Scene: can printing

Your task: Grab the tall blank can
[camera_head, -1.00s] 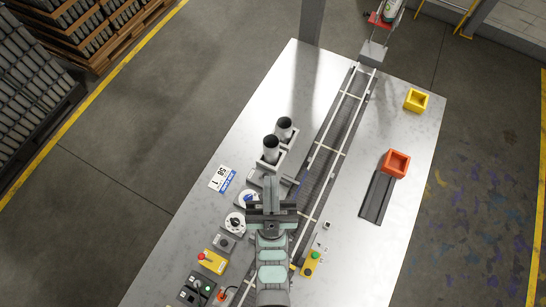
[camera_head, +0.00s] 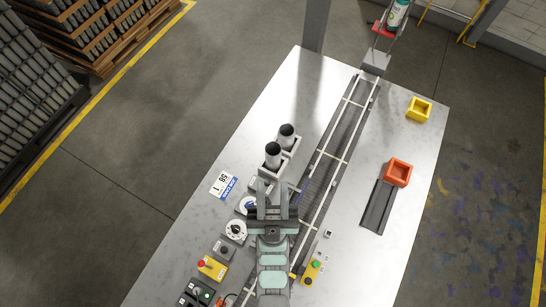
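Two blank grey cans with dark tops stand upright side by side in light square holders on the metal table. The nearer can (camera_head: 273,158) looks about as large as or slightly taller than the farther can (camera_head: 287,139); I cannot tell their heights surely from above. My gripper (camera_head: 274,187) is open and empty, its two fingers apart and pointing toward the cans. It is on the near side of the nearer can, and nothing is between the fingers. My gripper and wrist hide part of the table and controls beneath.
A conveyor (camera_head: 340,145) with white rails runs along the right of the cans. Dials and a yellow box with a red button (camera_head: 212,267) lie at the left. An orange bin (camera_head: 398,172) and a yellow bin (camera_head: 418,109) stand at the right. The table's far left is clear.

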